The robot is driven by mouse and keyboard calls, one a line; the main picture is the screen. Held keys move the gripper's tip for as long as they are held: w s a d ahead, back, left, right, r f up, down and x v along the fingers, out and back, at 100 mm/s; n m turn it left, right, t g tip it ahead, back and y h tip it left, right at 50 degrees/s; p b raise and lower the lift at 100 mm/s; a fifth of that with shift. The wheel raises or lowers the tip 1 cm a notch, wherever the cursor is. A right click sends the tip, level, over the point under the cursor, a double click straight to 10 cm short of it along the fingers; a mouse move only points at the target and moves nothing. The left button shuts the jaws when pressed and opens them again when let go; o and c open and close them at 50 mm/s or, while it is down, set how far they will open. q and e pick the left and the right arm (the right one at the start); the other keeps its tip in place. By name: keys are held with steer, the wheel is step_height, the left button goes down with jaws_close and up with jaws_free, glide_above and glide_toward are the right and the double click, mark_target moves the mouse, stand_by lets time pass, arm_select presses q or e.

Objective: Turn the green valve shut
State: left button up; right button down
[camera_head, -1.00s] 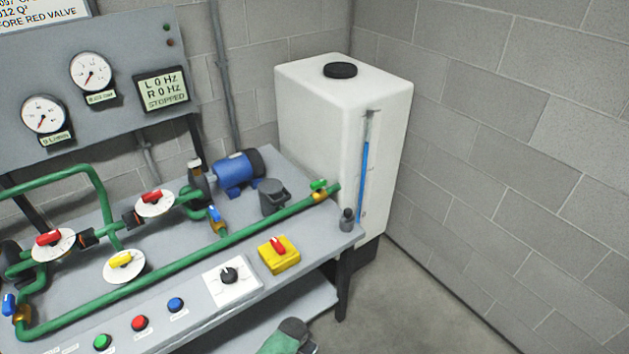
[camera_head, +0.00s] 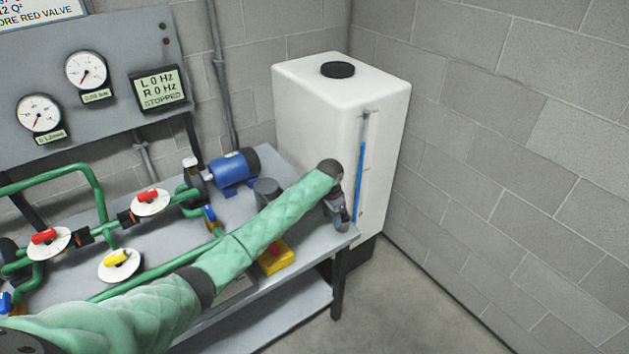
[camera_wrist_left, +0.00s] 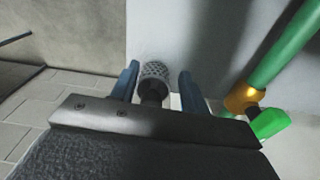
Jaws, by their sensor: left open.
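The green valve's handle (camera_wrist_left: 270,122) shows at the right of the left wrist view, on a brass body (camera_wrist_left: 242,98) at the end of a green pipe (camera_wrist_left: 290,45). In the head view my left arm hides this valve. My left gripper (camera_head: 341,217) is above the bench's right end, in front of the white tank. In the wrist view its two blue-grey fingers (camera_wrist_left: 158,88) are open, with a dark knurled knob (camera_wrist_left: 155,72) showing between them. I cannot tell whether they touch it. The green handle lies outside the fingers, to their right. My right gripper is not in view.
The white tank (camera_head: 310,110) stands close behind the gripper. Red-handled valves (camera_head: 150,197), a yellow-handled valve (camera_head: 120,259), a blue pump (camera_head: 232,170) and a yellow switch box (camera_head: 280,262) are on the bench. The floor (camera_head: 420,300) at the right is clear.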

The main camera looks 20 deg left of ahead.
arm_select(q)
steer(key=shift+n+y, duration=0.3)
steer(key=w+a+r, duration=0.3)
steer(key=w, duration=0.1)
steer(key=w+a+r, duration=0.3)
steer(key=w+r, duration=0.1)
steer(key=w+a+r, duration=0.3)
steer(key=w+r, duration=0.1)
steer(key=shift+w+a, duration=0.2)
steer(key=shift+a, duration=0.2)
steer(key=shift+f, duration=0.2)
step_height(320, 180, down, 6)
steer(key=p, duration=0.2)
steer(key=shift+p, duration=0.35)
steer(key=shift+f, duration=0.65)
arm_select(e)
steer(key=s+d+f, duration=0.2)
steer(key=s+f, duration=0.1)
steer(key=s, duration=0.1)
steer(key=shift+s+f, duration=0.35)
arm_select(q)
steer(key=c, duration=1)
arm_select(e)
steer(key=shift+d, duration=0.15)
